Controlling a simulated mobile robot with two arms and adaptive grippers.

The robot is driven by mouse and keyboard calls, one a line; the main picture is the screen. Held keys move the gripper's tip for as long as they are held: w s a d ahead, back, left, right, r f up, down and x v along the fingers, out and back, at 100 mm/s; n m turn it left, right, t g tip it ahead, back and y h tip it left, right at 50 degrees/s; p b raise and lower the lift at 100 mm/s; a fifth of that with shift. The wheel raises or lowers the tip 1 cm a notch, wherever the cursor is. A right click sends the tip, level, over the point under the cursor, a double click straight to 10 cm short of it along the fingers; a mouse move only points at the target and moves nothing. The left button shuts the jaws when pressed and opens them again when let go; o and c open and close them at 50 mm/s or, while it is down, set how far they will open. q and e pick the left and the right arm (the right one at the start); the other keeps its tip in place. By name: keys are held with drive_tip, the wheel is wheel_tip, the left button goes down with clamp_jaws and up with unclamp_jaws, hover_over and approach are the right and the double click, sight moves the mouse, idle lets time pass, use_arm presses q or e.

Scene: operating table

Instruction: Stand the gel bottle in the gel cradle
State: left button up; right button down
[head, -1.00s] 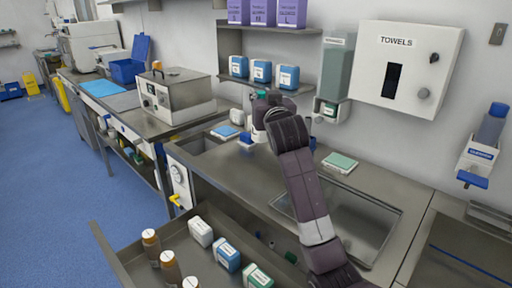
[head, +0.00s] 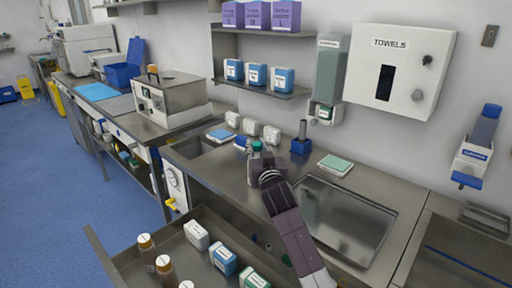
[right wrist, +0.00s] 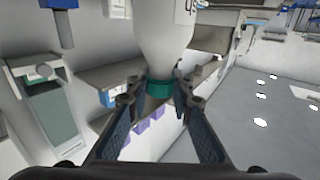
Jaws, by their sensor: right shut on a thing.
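The gel bottle (right wrist: 160,40), pale with a teal cap, is held by its capped end in my right gripper (right wrist: 158,95). The wrist view is upside down, so the bottle looks upright. In the head view its teal cap (head: 256,146) shows at my right gripper (head: 264,158), over the counter; most of the body is hidden. A blue holder with a dark upright post (head: 301,146) stands to the right, apart from the bottle. A small blue piece (head: 241,143) lies to the left. I cannot tell which is the gel cradle. My left gripper is out of view.
Several white containers (head: 251,127) stand along the wall behind. A green-topped pack (head: 336,165) and a steel tray (head: 343,215) lie to the right. An open drawer (head: 205,265) in front holds bottles and boxes. The wall dispenser (head: 330,75) hangs above the counter.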

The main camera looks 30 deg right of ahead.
drive_tip(key=shift+r, duration=0.1)
drive_tip(key=c, duration=1.7)
unclamp_jaws()
drive_tip(key=shift+f, duration=0.2)
drive_tip(key=shift+r, duration=0.25)
drive_tip(key=shift+s+a+f, duration=0.1)
drive_tip(key=shift+s+f, duration=0.05)
drive_tip(key=shift+s, duration=0.1)
drive_tip(key=b+v, duration=0.1)
drive_tip(key=v, duration=1)
drive_tip(key=shift+s, duration=0.3)
